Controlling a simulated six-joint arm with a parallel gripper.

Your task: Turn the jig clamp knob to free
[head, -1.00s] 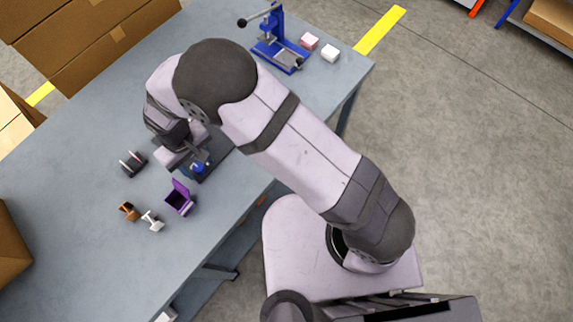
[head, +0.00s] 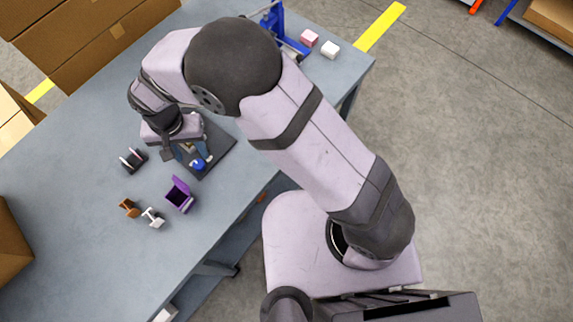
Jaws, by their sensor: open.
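The jig sits on a dark base plate (head: 220,158) on the grey-blue table. The jig's blue clamp knob (head: 198,165) shows at the plate's near left edge. My gripper (head: 188,158) is over the plate, just up and left of the knob in the picture. Its fingers are open, one on the left and one on the right. A small pale and tan part of the jig (head: 187,148) shows between them. I cannot tell whether a finger touches the knob. My wrist hides the far part of the jig.
A purple open box (head: 180,195), a white part (head: 153,217), an orange-brown part (head: 129,208) and a black part (head: 133,160) lie nearby. A blue press (head: 276,25) and pink (head: 309,38) and white (head: 330,49) blocks stand at the far end. Cardboard boxes (head: 95,40) stand beyond.

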